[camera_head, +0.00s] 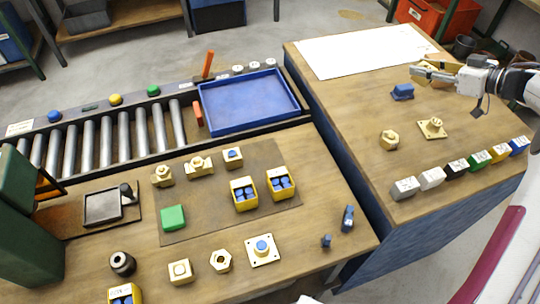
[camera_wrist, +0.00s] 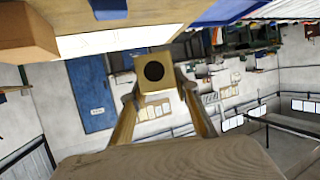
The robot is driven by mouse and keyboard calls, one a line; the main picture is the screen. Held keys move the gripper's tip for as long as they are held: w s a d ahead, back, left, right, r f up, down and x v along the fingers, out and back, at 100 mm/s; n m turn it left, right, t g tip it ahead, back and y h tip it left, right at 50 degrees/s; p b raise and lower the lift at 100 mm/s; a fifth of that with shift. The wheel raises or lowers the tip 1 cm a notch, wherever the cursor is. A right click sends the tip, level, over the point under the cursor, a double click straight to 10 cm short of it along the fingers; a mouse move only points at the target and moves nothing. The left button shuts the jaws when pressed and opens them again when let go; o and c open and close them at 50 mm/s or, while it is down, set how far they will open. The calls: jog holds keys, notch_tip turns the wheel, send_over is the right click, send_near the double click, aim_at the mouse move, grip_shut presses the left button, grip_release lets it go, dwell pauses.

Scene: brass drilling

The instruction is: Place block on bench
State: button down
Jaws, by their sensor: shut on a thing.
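My gripper (camera_head: 424,74) is over the far right part of the right-hand wooden bench (camera_head: 345,115), reaching in from the right edge and pointing left. In the wrist view, its two fingers (camera_wrist: 156,88) are shut on a yellow brass block (camera_wrist: 153,56). The block has a square face with a round dark hole. In the head view the block is small and partly hidden by the fingers. The gap between the gripper and the bench top is hard to judge.
Below the gripper stand a blue part (camera_head: 402,92), a brass fitting (camera_head: 389,140), a flanged brass part (camera_head: 432,128) and a row of labelled blocks (camera_head: 431,178). A white sheet (camera_head: 365,52) lies at the back. The left bench holds several parts, a blue tray (camera_head: 250,103) and rollers.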

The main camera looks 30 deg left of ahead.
jog(key=s+a+n+g, duration=0.3)
jog(key=s+a+g, duration=0.15)
jog(key=s, duration=1.15)
jog(key=s+a+r+n+g, duration=0.1)
jog(key=s+a+n+g, duration=0.35)
jog(key=s, duration=1.15)
jog(key=s+a+n+g, duration=0.2)
jog(key=s+a, duration=0.4)
jog(key=s, duration=0.9)
notch_tip(320, 180, down, 12)
jog(key=shift+f, duration=0.15)
jog(key=shift+s, duration=0.1)
jog(key=shift+f, duration=2.9)
jog(key=shift+f, duration=0.1)
jog(key=shift+f, duration=2)
jog(key=shift+f, duration=0.1)
